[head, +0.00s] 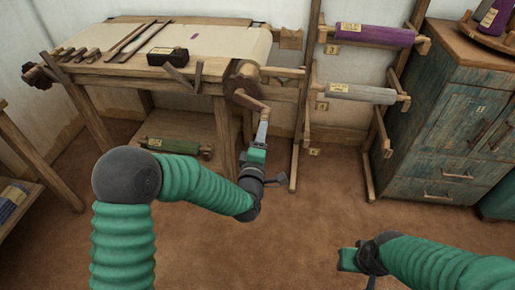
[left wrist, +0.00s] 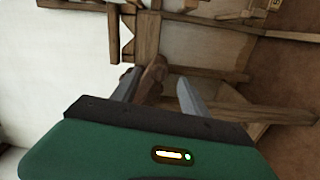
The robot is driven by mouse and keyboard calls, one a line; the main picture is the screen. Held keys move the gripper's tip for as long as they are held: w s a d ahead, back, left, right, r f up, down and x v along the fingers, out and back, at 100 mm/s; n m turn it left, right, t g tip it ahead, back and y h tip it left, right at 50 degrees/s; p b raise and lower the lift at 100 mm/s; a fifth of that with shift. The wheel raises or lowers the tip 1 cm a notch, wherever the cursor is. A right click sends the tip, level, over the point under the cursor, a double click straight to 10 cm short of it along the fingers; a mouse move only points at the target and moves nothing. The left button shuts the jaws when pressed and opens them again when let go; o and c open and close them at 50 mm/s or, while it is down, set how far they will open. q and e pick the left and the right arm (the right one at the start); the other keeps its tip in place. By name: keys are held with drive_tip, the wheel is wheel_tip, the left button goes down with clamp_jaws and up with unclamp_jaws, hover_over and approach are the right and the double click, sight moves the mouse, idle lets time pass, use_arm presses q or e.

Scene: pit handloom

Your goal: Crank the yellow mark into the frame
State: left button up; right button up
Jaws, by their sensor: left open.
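The wooden crank (head: 250,102) is on the right end of the loom table, below a round dark wooden hub (head: 243,82). My left gripper (head: 263,122) is just below the crank's outer end. In the left wrist view its two fingers stand apart, with a wooden piece (left wrist: 152,78), likely the crank handle, between or just beyond them; I cannot tell if they touch it. Pale cloth (head: 225,43) covers the table top and carries a small purple mark (head: 195,37). I make out no yellow mark on the cloth. My right gripper (head: 348,260) is low at the right, its fingers unclear.
Several wooden tools (head: 130,40) and a labelled dark block (head: 172,56) lie on the table. A rack right of it holds a purple roll (head: 375,34) and a pale roll (head: 361,93). A blue-green cabinet (head: 440,130) stands at the right. The middle floor is clear.

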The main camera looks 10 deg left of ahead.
use_arm(q)
drive_tip(key=s+p, duration=0.1)
drive_tip(key=s, duration=0.7)
drive_tip(key=shift+s+a, duration=0.15)
drive_tip(key=shift+s, duration=0.1)
drive_tip(key=shift+f, duration=0.1)
drive_tip(key=s+a+f+m+g+h, duration=0.1)
drive_tip(key=s+a+f+m+g, duration=0.2)
drive_tip(key=s+f+m+g, duration=0.45)
drive_tip(key=s+a+f+m+g+y, duration=0.2)
drive_tip(key=s+a+m+g, duration=0.65)
drive_tip(key=s, duration=0.65)
wheel_tip(320, 180, up, 30)
drive_tip(key=p, duration=3.1)
drive_tip(key=shift+w+a+t, duration=0.15)
drive_tip(key=shift+a+t, duration=0.1)
drive_tip(key=shift+t, duration=0.05)
